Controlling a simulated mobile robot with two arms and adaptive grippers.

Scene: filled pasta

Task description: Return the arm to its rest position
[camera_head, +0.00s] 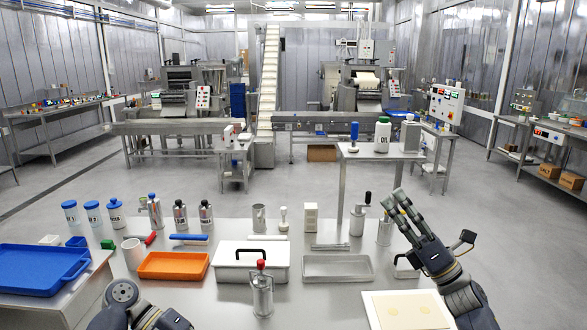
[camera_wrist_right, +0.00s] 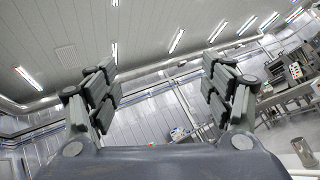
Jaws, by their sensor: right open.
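My right gripper (camera_head: 402,208) is raised above the right side of the steel table, its fingers pointing up and away. In the right wrist view the right gripper (camera_wrist_right: 160,88) has its fingers spread wide with nothing between them, and the ceiling lights and wall show behind. My left arm (camera_head: 140,308) shows at the bottom left of the head view, over the front of the table; its fingers cannot be made out.
The steel table (camera_head: 330,298) holds an orange tray (camera_head: 173,277), a white lidded box (camera_head: 233,276), a grey tray (camera_head: 338,280), a metal press (camera_head: 262,292) and a pale board with dough (camera_head: 380,315). A blue tray (camera_head: 32,285) lies left. Canisters line the back edge.

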